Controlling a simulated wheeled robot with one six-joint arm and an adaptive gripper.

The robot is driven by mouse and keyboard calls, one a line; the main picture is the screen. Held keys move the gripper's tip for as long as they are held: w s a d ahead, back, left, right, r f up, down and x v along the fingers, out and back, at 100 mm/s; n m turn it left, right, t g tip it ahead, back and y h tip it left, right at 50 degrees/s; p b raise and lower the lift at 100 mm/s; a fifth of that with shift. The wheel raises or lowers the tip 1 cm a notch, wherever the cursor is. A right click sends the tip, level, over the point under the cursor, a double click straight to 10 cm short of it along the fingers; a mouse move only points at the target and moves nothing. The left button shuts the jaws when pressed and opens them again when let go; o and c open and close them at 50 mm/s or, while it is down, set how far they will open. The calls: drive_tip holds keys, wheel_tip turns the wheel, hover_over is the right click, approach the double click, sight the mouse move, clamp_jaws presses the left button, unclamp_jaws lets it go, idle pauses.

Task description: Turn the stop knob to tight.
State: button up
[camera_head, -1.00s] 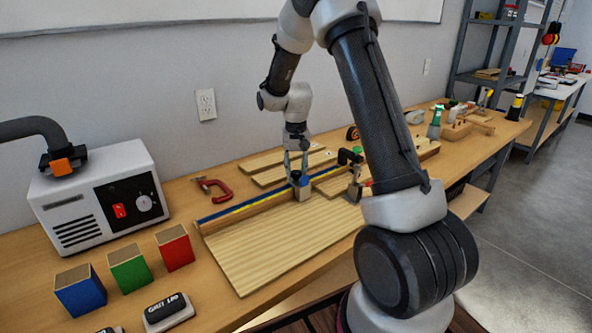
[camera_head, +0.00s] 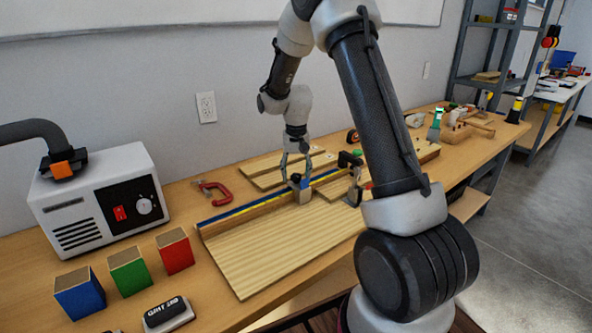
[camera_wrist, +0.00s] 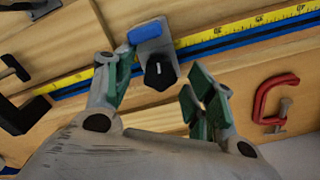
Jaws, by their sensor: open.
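The stop knob (camera_wrist: 160,72) is black, with a pointed or lobed outline, in the wrist view. It sits on a small grey stop block (camera_wrist: 154,32) that has a blue pad (camera_wrist: 146,31) on one side. The stop block (camera_head: 304,196) stands on the yellow-and-blue ruled fence in the head view; the knob is too small to make out there. My gripper (camera_head: 296,177) points down over the block. In the wrist view my gripper (camera_wrist: 160,80) is open, its green-padded fingers on either side of the knob, with visible gaps. I cannot tell the knob's tightness.
The fence with its tape (camera_wrist: 240,28) runs along a wooden board (camera_head: 275,245). A red clamp (camera_head: 215,192) lies left of the gripper. A black clamp-like fixture (camera_head: 352,172) stands close on the right. Coloured blocks and a white machine (camera_head: 95,200) are farther left.

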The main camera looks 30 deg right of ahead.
sight(296, 177)
drive_tip(key=n, duration=1.1)
wheel_tip(296, 177, up, 8)
drive_tip(key=shift+f, duration=0.1)
drive_tip(key=w+r+m+g+y, duration=0.2)
drive_tip(key=r+m, duration=0.3)
drive_tip(key=m, duration=0.5)
drive_tip(key=shift+w+d+r+m+g, duration=0.3)
drive_tip(key=shift+w+d+r+g, duration=0.05)
drive_tip(key=shift+w+g, duration=0.45)
drive_tip(key=shift+c, duration=0.3)
